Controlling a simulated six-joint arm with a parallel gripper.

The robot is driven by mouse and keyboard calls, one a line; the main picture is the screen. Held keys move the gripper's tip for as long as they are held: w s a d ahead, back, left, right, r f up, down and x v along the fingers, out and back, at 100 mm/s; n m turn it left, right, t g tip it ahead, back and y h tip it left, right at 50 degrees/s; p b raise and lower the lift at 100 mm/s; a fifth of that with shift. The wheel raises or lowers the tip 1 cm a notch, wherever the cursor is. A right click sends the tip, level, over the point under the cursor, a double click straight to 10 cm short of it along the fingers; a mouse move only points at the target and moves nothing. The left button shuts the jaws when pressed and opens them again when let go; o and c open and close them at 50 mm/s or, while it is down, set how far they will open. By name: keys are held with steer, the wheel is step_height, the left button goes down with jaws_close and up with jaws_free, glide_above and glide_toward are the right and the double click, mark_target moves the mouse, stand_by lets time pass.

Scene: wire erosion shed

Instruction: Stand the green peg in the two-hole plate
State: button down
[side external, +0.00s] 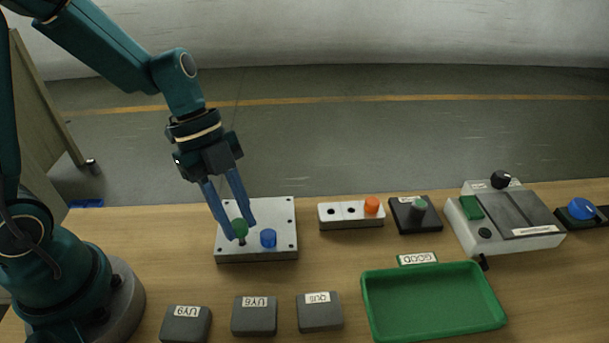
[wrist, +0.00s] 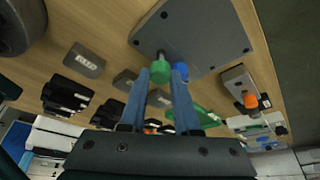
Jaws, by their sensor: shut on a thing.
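My gripper (side external: 241,231) is shut on the green peg (side external: 240,226), with one blue finger on each side of its head. The peg is over the left part of the grey two-hole plate (side external: 284,211). A dark spot shows just under the peg; I cannot tell whether it is the hole or the peg's lower end, nor whether the peg is in the hole. A blue peg (side external: 268,238) stands in the plate just right of it. The wrist view shows the green peg (wrist: 160,72) between the fingertips (wrist: 161,78), close beside the blue peg (wrist: 181,70).
A pale block (side external: 340,222) with an orange peg (side external: 372,205) stands right of the plate. Beyond it are a black block with a green-topped peg (side external: 419,206) and a grey device (side external: 515,220). A green tray (side external: 435,333) and several dark labelled blocks (side external: 254,316) lie in front.

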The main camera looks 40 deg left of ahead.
steer(key=shift+f, duration=1.25)
stand_by(0.5)
steer(key=c, duration=0.5)
jaws_free()
steer(key=shift+c, duration=0.2)
steer(key=shift+r, duration=3.5)
steer(key=shift+r, duration=0.1)
